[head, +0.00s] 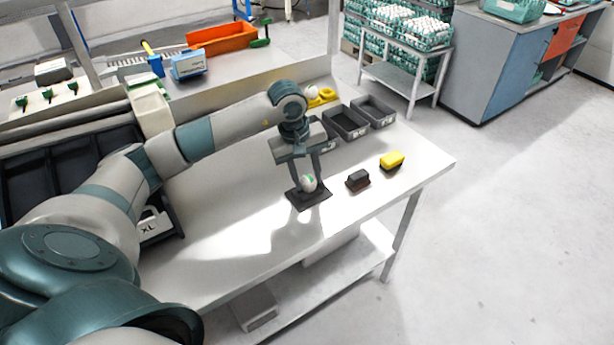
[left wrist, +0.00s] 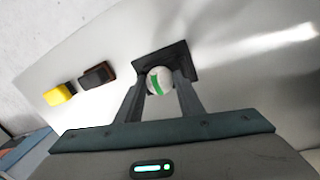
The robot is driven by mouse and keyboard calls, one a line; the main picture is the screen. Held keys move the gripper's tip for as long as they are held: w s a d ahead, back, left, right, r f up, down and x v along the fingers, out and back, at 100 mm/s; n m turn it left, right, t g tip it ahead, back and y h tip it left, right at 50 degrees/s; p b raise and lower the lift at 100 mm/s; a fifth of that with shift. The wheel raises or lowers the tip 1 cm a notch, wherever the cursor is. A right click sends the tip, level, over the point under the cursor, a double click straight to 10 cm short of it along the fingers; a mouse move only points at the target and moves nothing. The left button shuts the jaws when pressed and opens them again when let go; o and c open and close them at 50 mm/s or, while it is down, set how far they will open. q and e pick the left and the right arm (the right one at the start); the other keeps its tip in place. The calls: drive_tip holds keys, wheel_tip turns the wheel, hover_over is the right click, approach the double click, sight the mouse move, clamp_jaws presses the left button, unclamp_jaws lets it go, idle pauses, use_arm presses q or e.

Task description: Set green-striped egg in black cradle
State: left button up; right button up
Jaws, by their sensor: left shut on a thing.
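The green-striped egg (head: 308,183) is white with a green band and is between the fingers of my left gripper (head: 309,181). The egg also shows in the left wrist view (left wrist: 158,81), with the two fingers (left wrist: 160,92) against its sides. The black cradle (head: 309,198) is a flat dark square on the table, directly under the egg; it shows behind the egg in the left wrist view (left wrist: 174,55). The egg is at or just above the cradle; I cannot tell if it touches. My right gripper is not in view.
A dark block (head: 357,180) and a yellow-topped block (head: 391,160) lie right of the cradle. Two grey bins (head: 346,122) and a yellow holder with a white egg (head: 322,97) stand behind. The white table (head: 250,235) is clear in front.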

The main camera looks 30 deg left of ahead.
use_arm(q)
drive_tip(key=shift+f+b, duration=0.3)
drive_tip(key=shift+f, duration=0.05)
drive_tip(key=o, duration=0.7)
drive_tip(key=shift+w+d, duration=0.1)
drive_tip(key=shift+s+f, duration=0.15)
drive_tip(key=shift+s, duration=0.05)
